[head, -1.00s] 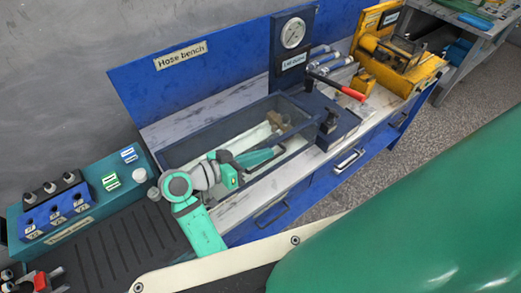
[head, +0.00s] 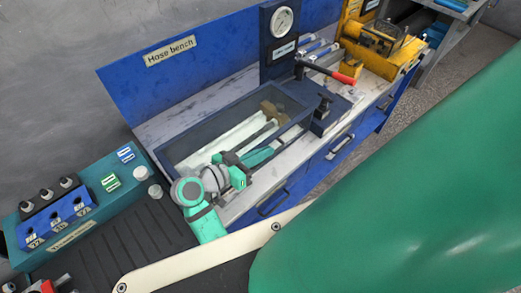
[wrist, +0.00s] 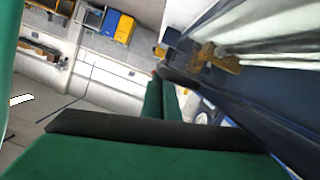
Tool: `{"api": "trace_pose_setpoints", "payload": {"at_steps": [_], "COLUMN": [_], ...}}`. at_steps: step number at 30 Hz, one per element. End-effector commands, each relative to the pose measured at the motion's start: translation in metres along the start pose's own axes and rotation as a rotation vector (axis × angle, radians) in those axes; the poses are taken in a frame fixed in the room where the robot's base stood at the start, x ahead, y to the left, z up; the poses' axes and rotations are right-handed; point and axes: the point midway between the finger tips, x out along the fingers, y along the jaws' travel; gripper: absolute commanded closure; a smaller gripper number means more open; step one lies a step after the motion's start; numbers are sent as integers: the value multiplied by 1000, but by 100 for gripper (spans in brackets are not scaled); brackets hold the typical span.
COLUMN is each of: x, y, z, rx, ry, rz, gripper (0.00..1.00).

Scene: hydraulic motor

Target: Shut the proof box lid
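The proof box (head: 185,142) is a dark blue, open-looking trough on the hose bench. Pale strips and a brass-coloured piece (head: 270,108) show inside it. I cannot clearly make out the lid or its angle. My gripper (head: 272,150) is at the box's front long side, its green fingers pointing right along that edge. In the wrist view my gripper (wrist: 162,88) has its two green fingers close together, with nothing visible between them. A dark blue box edge (wrist: 225,95) runs just right of the fingers. I cannot tell whether they touch it.
A red-handled lever (head: 335,75) and a pressure gauge (head: 282,20) stand at the box's right end. A teal unit with blue blocks (head: 55,222) is at left. A yellow machine (head: 380,45) stands farther right. Drawer handles (head: 272,203) stick out from the bench front.

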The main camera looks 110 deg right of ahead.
Motion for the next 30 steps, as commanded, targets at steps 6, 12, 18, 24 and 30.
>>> {"api": "trace_pose_setpoints", "payload": {"at_steps": [6,12,18,24,30], "x": [6,5,-5,-45,-84], "y": [2,2,2,0,1], "z": [9,4,-28,-38,-39], "rx": [-13,-12,0,-5,-3], "ry": [-19,-20,-9,0,1], "rz": [13,15,2,-10,-10], "gripper": [100,100,100,100,100]}}
